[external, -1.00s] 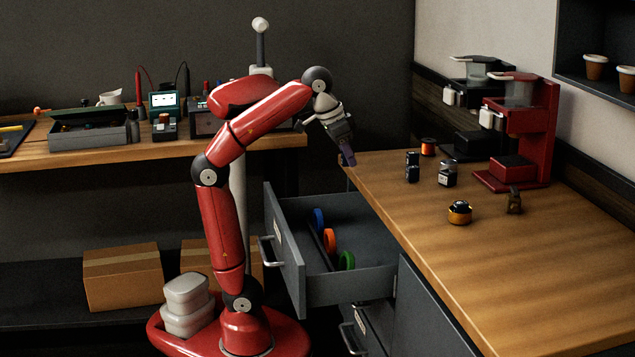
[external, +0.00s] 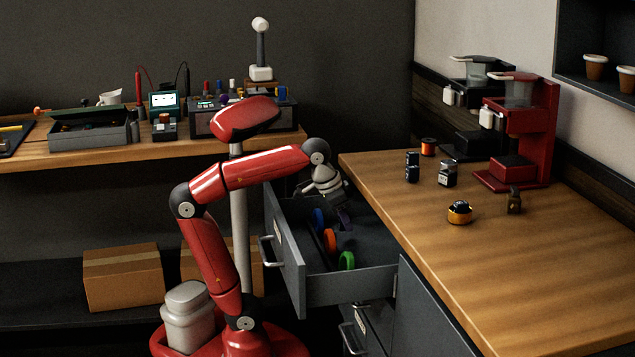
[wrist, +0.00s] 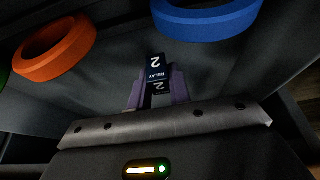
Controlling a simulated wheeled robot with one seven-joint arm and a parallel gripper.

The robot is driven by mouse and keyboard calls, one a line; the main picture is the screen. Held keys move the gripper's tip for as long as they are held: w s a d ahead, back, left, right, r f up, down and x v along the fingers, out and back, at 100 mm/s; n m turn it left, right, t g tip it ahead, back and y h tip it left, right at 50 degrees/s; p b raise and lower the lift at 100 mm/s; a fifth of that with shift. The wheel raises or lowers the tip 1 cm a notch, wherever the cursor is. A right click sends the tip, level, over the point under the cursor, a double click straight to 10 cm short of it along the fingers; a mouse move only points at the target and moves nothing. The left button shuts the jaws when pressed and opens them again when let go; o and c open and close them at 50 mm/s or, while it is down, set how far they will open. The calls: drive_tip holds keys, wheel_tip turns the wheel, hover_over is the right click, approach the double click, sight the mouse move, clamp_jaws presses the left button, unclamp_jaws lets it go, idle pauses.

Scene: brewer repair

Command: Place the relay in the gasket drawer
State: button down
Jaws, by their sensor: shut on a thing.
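The gasket drawer (external: 350,290) is a dark grey drawer pulled out under the counter. It holds a blue gasket ring (external: 318,219), an orange one (external: 329,241) and a green one (external: 346,261). My gripper (external: 345,219) points down inside the drawer, right of the blue ring. In the wrist view its purple fingers (wrist: 157,92) are shut on the relay (wrist: 155,66), a small black block with white "RELAY" and "2" marks. The blue ring (wrist: 207,17) lies beyond it to the right and the orange ring (wrist: 55,47) to the left. I cannot tell whether the relay touches the drawer floor.
The wooden counter (external: 480,240) at the right bears a red brewer (external: 520,130), a dark brewer, two small dark blocks (external: 447,174) and a round black-and-yellow part (external: 460,212). The drawer's front panel (external: 285,255) stands beside my arm. A divider runs by the rings.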

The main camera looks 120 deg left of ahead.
drive_tip(key=shift+f, duration=1.2)
drive_tip(key=shift+f+b, duration=0.15)
drive_tip(key=shift+b, duration=0.2)
drive_tip(key=c, duration=1.3)
unclamp_jaws()
drive_tip(key=shift+r+p, duration=0.3)
drive_tip(key=shift+r, duration=0.1)
drive_tip(key=p+v, duration=0.3)
drive_tip(key=v, duration=0.8)
drive_tip(key=shift+s+d+r, duration=0.15)
drive_tip(key=shift+r, duration=0.1)
